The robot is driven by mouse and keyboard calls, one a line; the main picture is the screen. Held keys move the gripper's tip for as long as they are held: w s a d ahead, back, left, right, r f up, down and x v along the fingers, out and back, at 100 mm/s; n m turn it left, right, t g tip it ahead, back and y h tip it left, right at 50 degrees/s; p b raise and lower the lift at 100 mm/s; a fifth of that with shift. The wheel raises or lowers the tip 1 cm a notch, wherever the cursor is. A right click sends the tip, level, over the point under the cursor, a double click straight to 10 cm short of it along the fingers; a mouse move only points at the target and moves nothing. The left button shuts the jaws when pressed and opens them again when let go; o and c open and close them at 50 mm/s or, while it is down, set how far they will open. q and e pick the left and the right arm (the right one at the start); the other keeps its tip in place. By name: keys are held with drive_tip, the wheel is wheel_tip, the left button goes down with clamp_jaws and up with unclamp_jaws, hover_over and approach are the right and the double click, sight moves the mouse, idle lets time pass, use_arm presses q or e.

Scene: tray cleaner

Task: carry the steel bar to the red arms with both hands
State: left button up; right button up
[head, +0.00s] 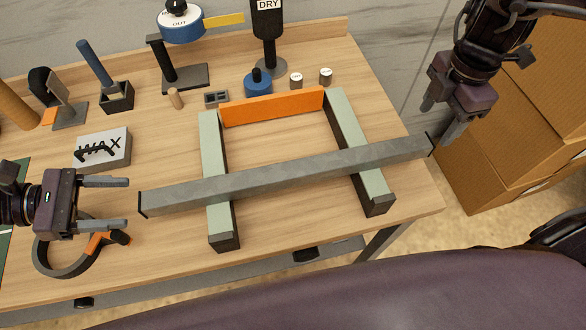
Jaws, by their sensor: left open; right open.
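The steel bar (285,178) is a long grey square bar. It lies across two pale green rails (212,148) (350,125) joined at the back by an orange crosspiece (272,106). Its left end sticks out past the left rail and its right end reaches past the right rail. My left gripper (128,197) is open and empty, its two fingers pointing right at the bar's left end, a small gap short of it. My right gripper (440,122) is open and empty, fingers pointing down, just above the bar's right end. I see no red arms in this view.
An orange-and-grey ring tool (68,268) lies under and in front of my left gripper. Cardboard boxes (475,190) stand right of the wooden bench (300,225).

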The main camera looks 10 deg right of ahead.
sight(145, 199)
use_arm(q)
drive_tip(key=shift+w+d+f, duration=0.15)
drive_tip(key=shift+w+d, duration=0.05)
drive_tip(key=shift+d, duration=0.05)
use_arm(e)
drive_tip(key=shift+w+f, duration=0.2)
drive_tip(key=shift+f, duration=0.15)
use_arm(q)
drive_tip(key=x, duration=0.7)
drive_tip(key=shift+d, duration=0.15)
use_arm(e)
wheel_tip(145, 199, down, 7)
drive_tip(key=shift+f, duration=0.15)
use_arm(q)
clamp_jaws()
use_arm(e)
clamp_jaws()
